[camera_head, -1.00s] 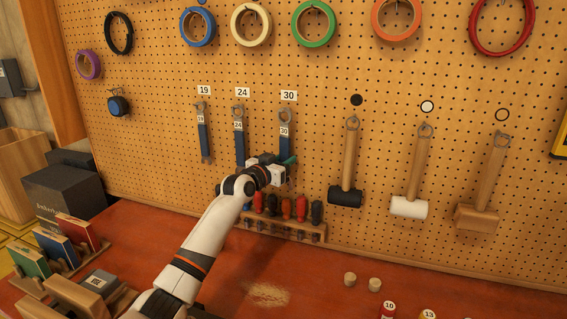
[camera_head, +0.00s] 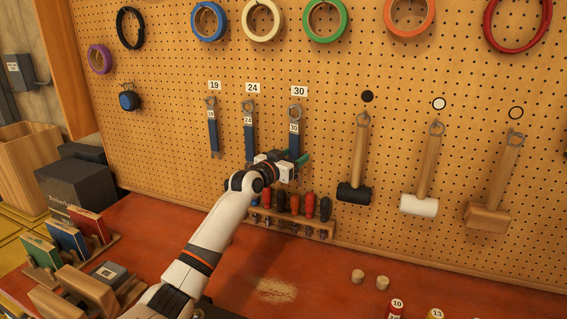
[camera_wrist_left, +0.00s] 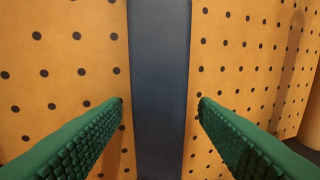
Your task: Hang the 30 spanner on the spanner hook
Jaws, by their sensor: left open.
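The 30 spanner (camera_head: 294,135) hangs upright on the pegboard under the 30 label (camera_head: 299,91), with a blue handle and a metal ring end at the top. My left gripper (camera_head: 298,164) is at the lower end of its handle. In the left wrist view the blue handle (camera_wrist_left: 160,80) runs vertically between the two green fingers of my left gripper (camera_wrist_left: 160,102), with a gap on each side. The gripper is open. The handle's lowest part is hidden by the gripper in the head view. My right gripper is not in view.
The 19 spanner (camera_head: 213,130) and 24 spanner (camera_head: 249,135) hang to the left. A screwdriver rack (camera_head: 290,228) is just below my gripper. A black-headed mallet (camera_head: 358,165) hangs to the right. Two corks (camera_head: 370,279) stand on the red bench.

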